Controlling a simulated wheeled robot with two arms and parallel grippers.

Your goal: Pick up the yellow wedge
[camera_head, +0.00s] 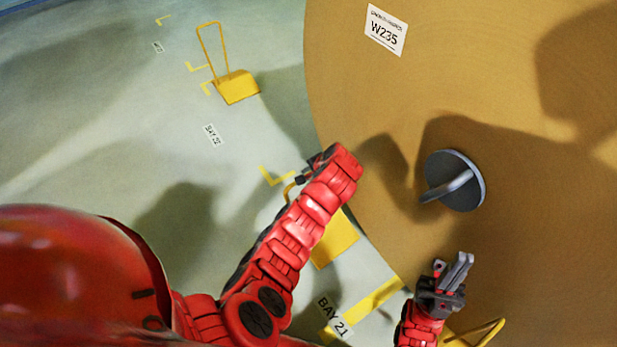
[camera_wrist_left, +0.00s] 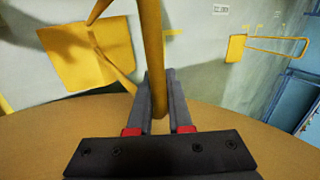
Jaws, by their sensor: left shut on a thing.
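A yellow wedge (camera_head: 335,240) with a tall loop handle stands on the floor beside the big roll, partly hidden behind my left arm. In the left wrist view the same wedge (camera_wrist_left: 88,55) shows at the upper left, with its handle (camera_wrist_left: 152,45) running down between my jaws. My left gripper (camera_head: 303,178) is shut on this handle; its fingers (camera_wrist_left: 160,100) lie on either side of the bar. My right gripper (camera_head: 455,265) is in front of the roll's end face, apart from the wedge; whether it is open is unclear.
The brown kraft roll (camera_head: 400,95), with a W235 label and a grey core plug (camera_head: 470,190), fills the right side. Another yellow wedge (camera_head: 238,88) stands on the open floor at upper left. A yellow loop (camera_head: 480,335) shows below my right gripper.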

